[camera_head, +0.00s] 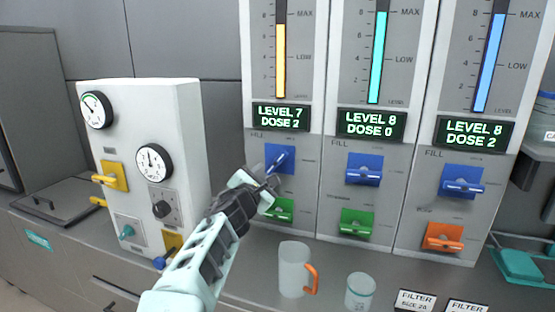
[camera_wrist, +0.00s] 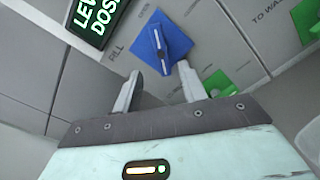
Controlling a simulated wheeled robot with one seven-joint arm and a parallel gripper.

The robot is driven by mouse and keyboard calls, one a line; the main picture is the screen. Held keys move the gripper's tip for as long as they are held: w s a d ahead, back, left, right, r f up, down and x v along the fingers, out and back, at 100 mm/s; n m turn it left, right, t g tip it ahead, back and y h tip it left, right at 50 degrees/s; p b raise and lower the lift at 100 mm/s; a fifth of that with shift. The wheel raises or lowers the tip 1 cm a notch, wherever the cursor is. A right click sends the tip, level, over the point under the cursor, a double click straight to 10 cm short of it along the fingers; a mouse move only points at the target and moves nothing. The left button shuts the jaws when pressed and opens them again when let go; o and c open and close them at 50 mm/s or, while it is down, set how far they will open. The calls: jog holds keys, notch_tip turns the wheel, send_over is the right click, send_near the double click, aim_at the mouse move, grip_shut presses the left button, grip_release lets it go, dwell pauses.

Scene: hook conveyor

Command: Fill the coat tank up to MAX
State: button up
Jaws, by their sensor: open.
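Three tank panels stand side by side; I cannot read which is the coat tank. The left panel has a yellow level bar (camera_head: 281,62) ending a little below MAX, and its display (camera_head: 281,117) reads LEVEL 7, DOSE 2. Below it, by the word FILL, is a blue valve (camera_head: 275,154) with its lever slanted, unlike the level levers on the other blue valves. The blue valve also shows in the wrist view (camera_wrist: 151,46). My gripper (camera_head: 268,181) is open and empty just in front of this valve; in the wrist view its fingertips (camera_wrist: 158,76) are just short of the lever.
A green valve (camera_head: 279,212) sits just below the blue one, partly behind my gripper. The middle display (camera_head: 371,124) reads LEVEL 8, DOSE 0; the right one (camera_head: 473,133) LEVEL 8, DOSE 2. A jug (camera_head: 292,268) and a cup (camera_head: 359,294) stand on the counter. A gauge box (camera_head: 145,120) is left.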

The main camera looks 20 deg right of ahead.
aim_at(277, 162)
jog(key=p+x, duration=0.2)
jog(key=x, duration=0.9)
jog(key=shift+p, duration=0.35)
jog(key=shift+c, duration=0.3)
grip_shut()
